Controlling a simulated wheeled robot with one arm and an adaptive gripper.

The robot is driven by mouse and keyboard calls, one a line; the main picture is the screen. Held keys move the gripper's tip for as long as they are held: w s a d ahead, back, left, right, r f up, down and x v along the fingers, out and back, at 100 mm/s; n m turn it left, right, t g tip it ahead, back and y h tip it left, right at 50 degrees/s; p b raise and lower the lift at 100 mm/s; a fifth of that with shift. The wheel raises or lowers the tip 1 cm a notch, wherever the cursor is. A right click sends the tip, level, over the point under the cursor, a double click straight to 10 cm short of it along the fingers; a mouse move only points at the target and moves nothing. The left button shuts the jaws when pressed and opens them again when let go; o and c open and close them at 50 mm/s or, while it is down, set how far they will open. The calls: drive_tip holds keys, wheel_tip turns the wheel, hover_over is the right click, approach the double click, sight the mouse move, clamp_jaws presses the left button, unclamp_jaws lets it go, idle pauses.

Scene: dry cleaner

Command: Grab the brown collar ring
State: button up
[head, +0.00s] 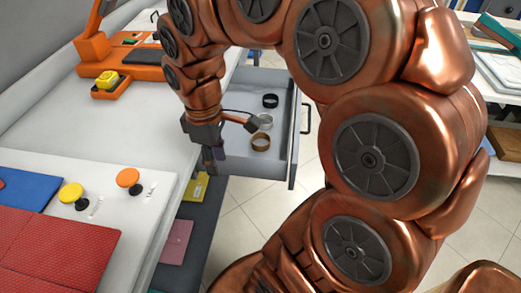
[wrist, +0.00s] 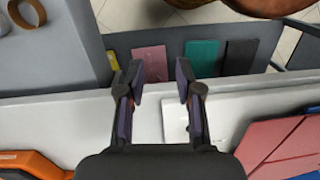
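The brown collar ring (head: 261,141) lies in the open grey drawer (head: 262,166), nearest its front end in the head view. In the wrist view the brown ring (wrist: 38,20) is at the top left corner, partly cut off by the frame edge. A pale ring (head: 265,121) lies just behind it, and a black ring (head: 270,100) lies farther back. My gripper (head: 214,157) points down at the counter edge, left of the brown ring and apart from it. In the wrist view my gripper (wrist: 157,75) has its two fingers spread with nothing between them.
The white counter (head: 120,140) runs along the left, with an orange machine (head: 125,60) at the back. Red cloth (head: 62,255), a blue cloth (head: 25,188) and orange and yellow knobs (head: 128,177) are nearer. Folded pink (wrist: 150,62) and teal (wrist: 202,58) pieces sit below the counter edge.

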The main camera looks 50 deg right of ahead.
drive_tip(key=w+d+f+n+b, duration=0.3)
drive_tip(key=w+d+f+b, duration=0.3)
drive_tip(key=d, duration=0.4)
drive_tip(key=n+b, duration=0.3)
hover_over(265, 151)
wheel_tip(265, 151, down, 8)
drive_tip(key=shift+s+f+t, duration=0.1)
drive_tip(key=shift+f+t, duration=0.3)
drive_tip(key=shift+f, duration=0.15)
drive_tip(key=shift+w+f+b, duration=0.2)
drive_tip(key=shift+f+b, duration=0.1)
drive_tip(key=shift+f, duration=2.75)
clamp_jaws()
